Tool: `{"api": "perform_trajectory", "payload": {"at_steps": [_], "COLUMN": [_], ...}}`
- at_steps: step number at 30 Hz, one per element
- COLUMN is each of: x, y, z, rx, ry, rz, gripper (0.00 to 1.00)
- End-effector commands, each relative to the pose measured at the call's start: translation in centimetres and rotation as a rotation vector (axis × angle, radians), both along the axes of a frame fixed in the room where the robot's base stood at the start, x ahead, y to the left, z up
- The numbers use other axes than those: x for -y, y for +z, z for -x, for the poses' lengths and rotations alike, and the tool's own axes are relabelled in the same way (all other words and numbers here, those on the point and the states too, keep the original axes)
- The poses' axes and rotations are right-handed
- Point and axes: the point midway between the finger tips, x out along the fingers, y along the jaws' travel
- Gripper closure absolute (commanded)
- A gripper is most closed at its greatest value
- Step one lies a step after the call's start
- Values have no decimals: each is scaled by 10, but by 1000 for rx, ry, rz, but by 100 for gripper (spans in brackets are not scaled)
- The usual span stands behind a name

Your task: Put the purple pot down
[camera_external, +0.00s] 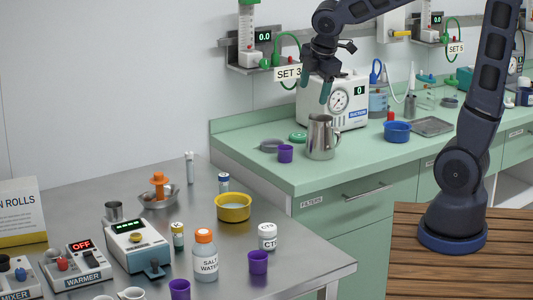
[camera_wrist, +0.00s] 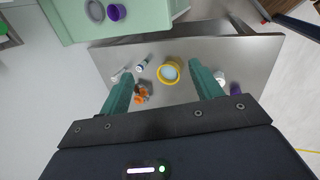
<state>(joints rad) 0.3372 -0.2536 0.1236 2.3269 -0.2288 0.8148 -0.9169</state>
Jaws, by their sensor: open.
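Small purple pots show in several places. One purple pot (camera_external: 285,153) stands upright on the green counter, left of the steel jug; it also shows at the top of the wrist view (camera_wrist: 116,12). Another purple pot (camera_external: 258,262) stands on the steel table near its right front part, and one more purple pot (camera_external: 180,289) is at the bottom edge of the external view. I cannot tell which one the task means. My gripper (camera_external: 316,86) is open and empty, raised in front of the suction machine. In the wrist view nothing is between its fingers (camera_wrist: 162,76) at close range.
The steel jug (camera_external: 321,137), a blue bowl (camera_external: 397,132) and the suction machine (camera_external: 335,103) stand on the green counter. The steel table holds a yellow bowl (camera_external: 233,208), a salt water bottle (camera_external: 205,256) and a warmer (camera_external: 75,268). Its right front corner is bare.

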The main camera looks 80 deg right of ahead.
Motion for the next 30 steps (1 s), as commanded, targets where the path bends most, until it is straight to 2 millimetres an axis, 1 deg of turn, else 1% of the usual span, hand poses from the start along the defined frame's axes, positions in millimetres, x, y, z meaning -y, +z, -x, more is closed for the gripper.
{"api": "perform_trajectory", "payload": {"at_steps": [1,6,9,15,18,21,24,30], "x": [-13,-47,-64,-95,-107,-114,-118,-120], "y": [8,24,30,37,37,37,36,36], "z": [12,50,73,120,139,153,161,165], "rx": [32,123,171,242,263,274,277,277], "ry": [-47,-232,-339,-544,-629,-694,-733,-755], "rz": [-19,-112,-177,-321,-388,-440,-471,-486], "gripper": [36,36,36,36,36,36,36,36]}}
